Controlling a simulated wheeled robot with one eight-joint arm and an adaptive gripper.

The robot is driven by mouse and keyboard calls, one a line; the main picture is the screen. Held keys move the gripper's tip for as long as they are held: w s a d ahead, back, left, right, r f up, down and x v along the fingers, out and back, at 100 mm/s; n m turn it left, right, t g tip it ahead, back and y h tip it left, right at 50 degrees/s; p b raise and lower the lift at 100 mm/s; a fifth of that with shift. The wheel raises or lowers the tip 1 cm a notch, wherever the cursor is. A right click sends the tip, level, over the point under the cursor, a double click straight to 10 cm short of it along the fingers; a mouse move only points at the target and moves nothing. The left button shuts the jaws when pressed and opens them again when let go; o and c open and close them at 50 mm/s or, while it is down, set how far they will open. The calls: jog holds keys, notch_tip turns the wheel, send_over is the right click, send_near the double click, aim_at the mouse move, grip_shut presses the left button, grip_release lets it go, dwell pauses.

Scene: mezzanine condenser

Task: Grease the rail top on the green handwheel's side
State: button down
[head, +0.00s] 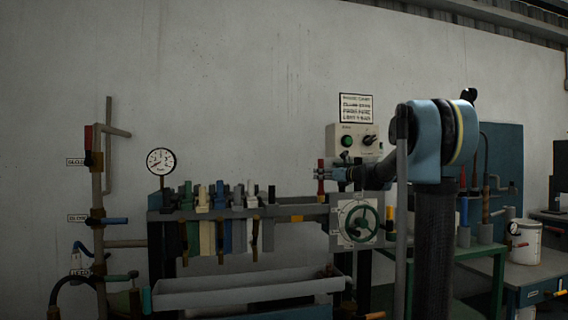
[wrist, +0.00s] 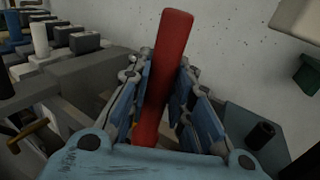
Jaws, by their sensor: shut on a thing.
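The green handwheel (head: 360,224) is on a pale plate at the right end of a grey bench frame. A long grey rail (head: 285,211) runs left from it, with a small orange patch on its front. My gripper (head: 322,174) is above the rail's right end, just left of the handwheel. It is shut on a red handle (head: 320,184), which stands upright. In the wrist view the red handle (wrist: 165,70) passes between both fingers of my gripper (wrist: 163,85). The handle's lower end is hidden there, and I cannot tell whether it is clear of the frame.
Several coloured clamp-like blocks (head: 220,199) sit along the rail to the left. A control box (head: 353,139) with a green button is on the wall above the handwheel. A gauge (head: 161,161) stands at the left. A grey trough (head: 245,289) lies below.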

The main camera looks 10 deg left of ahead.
jog(key=shift+r, duration=3.35)
